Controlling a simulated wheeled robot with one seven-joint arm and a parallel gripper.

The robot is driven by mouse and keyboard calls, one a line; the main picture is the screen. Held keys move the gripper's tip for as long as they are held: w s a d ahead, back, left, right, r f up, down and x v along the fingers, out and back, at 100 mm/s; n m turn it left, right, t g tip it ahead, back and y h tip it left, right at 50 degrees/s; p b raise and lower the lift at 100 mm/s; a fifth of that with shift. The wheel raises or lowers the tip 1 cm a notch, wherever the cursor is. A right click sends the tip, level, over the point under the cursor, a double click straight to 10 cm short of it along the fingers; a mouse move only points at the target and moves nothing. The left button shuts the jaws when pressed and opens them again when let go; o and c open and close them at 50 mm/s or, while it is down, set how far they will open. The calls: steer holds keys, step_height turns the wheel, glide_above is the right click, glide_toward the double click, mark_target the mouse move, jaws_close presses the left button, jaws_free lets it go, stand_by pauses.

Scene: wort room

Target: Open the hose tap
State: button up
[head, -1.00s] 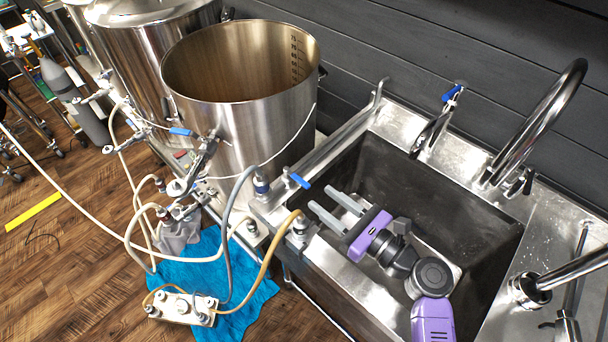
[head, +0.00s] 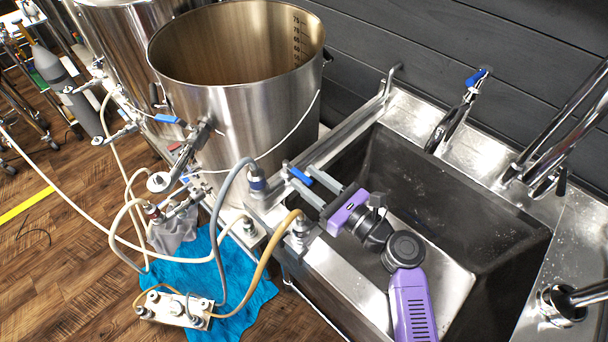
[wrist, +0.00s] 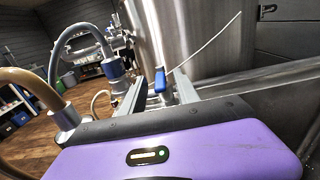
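The hose tap has a blue lever handle (head: 300,176) on a metal fitting at the left rim of the sink, beside the grey hose's collar. My gripper (head: 302,181) reaches left over the sink, its two grey fingers apart with the tips by the handle. In the wrist view the blue handle (wrist: 160,82) stands upright in the gap between the fingers (wrist: 160,92), near their tips. I see space on both sides of it, so the fingers do not look closed on it. The tap's lower body is partly hidden behind my fingers.
A large steel kettle (head: 235,120) stands behind the tap. Another blue-handled tap (head: 478,78) is at the sink's back. The sink basin (head: 440,195) lies below my arm.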

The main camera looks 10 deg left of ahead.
steer(key=shift+x, duration=0.9)
jaws_close()
stand_by(0.8)
